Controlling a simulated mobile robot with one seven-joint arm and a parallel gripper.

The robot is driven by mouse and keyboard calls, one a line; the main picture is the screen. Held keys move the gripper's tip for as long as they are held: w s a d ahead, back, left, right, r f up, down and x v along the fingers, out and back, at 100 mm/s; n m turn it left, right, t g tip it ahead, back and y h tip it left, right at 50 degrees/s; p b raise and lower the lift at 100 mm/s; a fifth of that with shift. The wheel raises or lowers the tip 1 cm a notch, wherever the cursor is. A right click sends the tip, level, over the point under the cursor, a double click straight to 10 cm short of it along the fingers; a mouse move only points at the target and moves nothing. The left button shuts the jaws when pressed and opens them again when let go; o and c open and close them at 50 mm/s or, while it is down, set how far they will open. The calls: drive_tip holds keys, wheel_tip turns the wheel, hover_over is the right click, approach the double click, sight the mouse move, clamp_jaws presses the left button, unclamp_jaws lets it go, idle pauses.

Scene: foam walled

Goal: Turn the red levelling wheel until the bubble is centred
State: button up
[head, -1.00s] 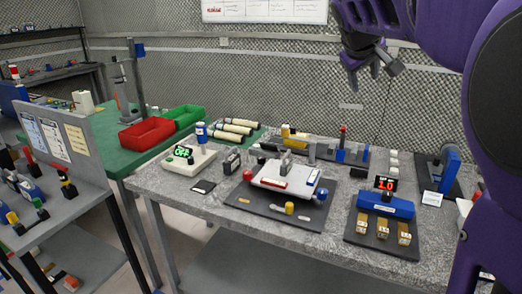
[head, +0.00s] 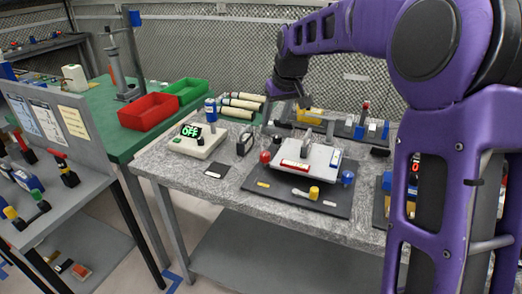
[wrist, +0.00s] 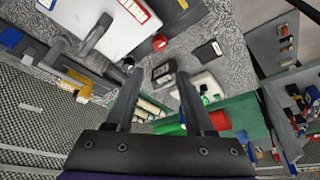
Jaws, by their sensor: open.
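The red levelling wheel (head: 265,157) is at the left corner of a white levelling platform (head: 322,157) on a dark mat. In the wrist view the red wheel (wrist: 159,42) lies beyond my fingertips, near the platform's edge (wrist: 75,22). A yellow wheel (head: 313,193) is at the front and a blue wheel (head: 348,177) at the right. My gripper (head: 275,120) is above and behind the platform's left side, apart from the red wheel. In the wrist view my gripper (wrist: 159,74) is open and empty. I cannot make out the bubble.
A black-framed gauge (head: 245,143) stands left of the red wheel, beside a white device reading OFF (head: 197,142). Rods and blocks stand behind the platform. Red (head: 147,112) and green (head: 180,96) trays are on the green table.

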sight(265, 153)
drive_tip(key=b+x, duration=0.1)
drive_tip(key=x, duration=1.5)
drive_tip(key=shift+w+d+f+b, duration=0.1)
drive_tip(key=shift+w+f+b, duration=0.1)
drive_tip(key=shift+b, duration=0.1)
drive_tip(key=shift+c, duration=0.3)
clamp_jaws()
